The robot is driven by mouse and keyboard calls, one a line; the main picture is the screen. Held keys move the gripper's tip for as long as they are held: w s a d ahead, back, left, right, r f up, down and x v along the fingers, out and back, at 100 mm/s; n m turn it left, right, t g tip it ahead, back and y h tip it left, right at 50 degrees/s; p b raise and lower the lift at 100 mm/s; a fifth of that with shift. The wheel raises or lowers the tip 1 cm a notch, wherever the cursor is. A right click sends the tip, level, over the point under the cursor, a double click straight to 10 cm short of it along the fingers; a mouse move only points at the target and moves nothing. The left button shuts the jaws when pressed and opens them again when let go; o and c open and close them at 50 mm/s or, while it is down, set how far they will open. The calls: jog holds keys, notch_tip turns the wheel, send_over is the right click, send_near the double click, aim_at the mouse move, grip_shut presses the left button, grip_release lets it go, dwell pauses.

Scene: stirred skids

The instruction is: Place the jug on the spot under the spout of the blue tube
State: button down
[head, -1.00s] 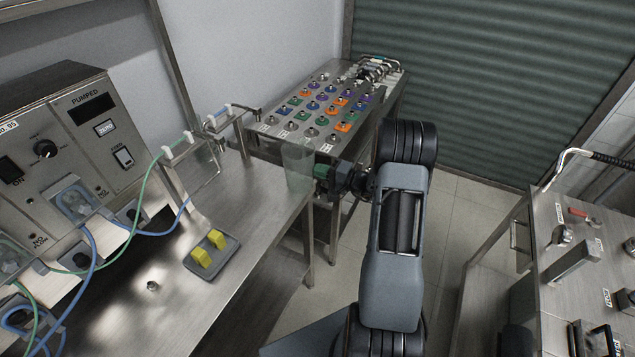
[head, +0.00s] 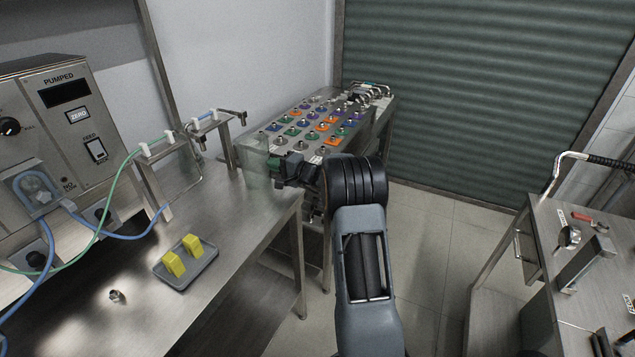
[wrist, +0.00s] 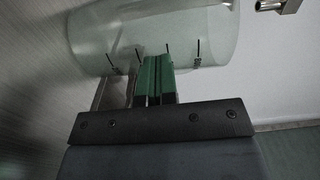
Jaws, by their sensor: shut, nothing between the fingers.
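The clear jug (head: 254,168) stands upright on the steel bench near its far right end. It is close below and slightly right of the far spout (head: 242,115). My gripper (head: 277,165) is shut and empty, its green fingertips at the jug's right side. In the wrist view the jug (wrist: 105,35) with its black marks fills the top, and my green fingers (wrist: 157,75) are at its wall; whether they touch cannot be told. The blue tube (head: 140,237) runs from the pump towards the stands; which spout it feeds is unclear. The spot is not distinguishable.
The steel bench (head: 225,235) carries a tray (head: 190,268) with two yellow blocks, and metal tube stands (head: 150,180) left of the jug. A table with coloured knobs (head: 320,125) is behind. Another bench (head: 570,225) is at right. Open floor (head: 430,230) lies between.

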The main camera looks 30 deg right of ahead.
jog(key=shift+s+d, duration=0.15)
jog(key=b+v, duration=0.3)
jog(key=v, duration=1)
jog(key=shift+s, duration=0.25)
jog(key=shift+d, duration=0.15)
